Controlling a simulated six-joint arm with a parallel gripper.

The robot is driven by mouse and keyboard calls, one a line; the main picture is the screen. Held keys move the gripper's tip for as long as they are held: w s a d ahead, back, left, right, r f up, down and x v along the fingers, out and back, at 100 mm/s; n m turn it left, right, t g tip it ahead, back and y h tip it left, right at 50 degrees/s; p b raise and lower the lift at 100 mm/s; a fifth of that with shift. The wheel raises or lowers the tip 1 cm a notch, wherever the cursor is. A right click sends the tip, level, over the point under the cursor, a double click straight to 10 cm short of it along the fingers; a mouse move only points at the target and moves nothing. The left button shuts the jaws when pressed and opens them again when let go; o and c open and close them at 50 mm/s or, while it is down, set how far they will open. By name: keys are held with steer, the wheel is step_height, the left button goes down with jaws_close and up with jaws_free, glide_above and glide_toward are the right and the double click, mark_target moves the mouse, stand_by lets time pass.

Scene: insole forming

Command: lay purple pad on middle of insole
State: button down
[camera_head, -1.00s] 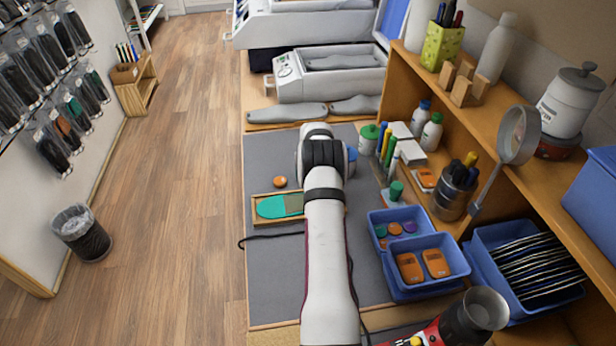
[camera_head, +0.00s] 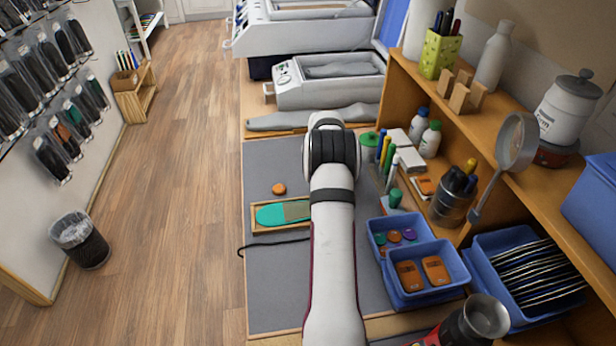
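The purple pad (camera_head: 409,235) lies in the small blue bin (camera_head: 374,222), at the right end of a row beside a green and an orange-red pad. The insole (camera_head: 283,213), teal with a tan part, lies in a shallow wooden tray (camera_head: 254,228) on the grey mat. My arm reaches over the mat to the right of the insole and covers the tray's right end. My gripper is hidden behind my own arm, so I cannot see its fingers or whether it holds anything.
An orange round pad (camera_head: 279,189) lies on the mat above the tray. A blue bin with orange pieces (camera_head: 462,278) stands in front of the pad bin. Bottles, pens and a wooden shelf (camera_head: 400,75) line the right side.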

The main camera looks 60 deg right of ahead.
steer(key=s+d+r, duration=0.1)
steer(key=s+r, duration=0.4)
steer(key=s, duration=0.4)
step_height(320, 180, up, 6)
steer(key=f+n+t+y, duration=0.1)
steer(key=n+y, duration=0.2)
steer(key=n, duration=0.6)
glide_above(297, 210)
steer(key=s, duration=0.2)
steer(key=f, duration=1.2)
steer(key=shift+w+f, duration=0.2)
steer(key=shift+w, duration=0.05)
steer(key=shift+f, duration=0.25)
jaws_free()
step_height(297, 210, up, 8)
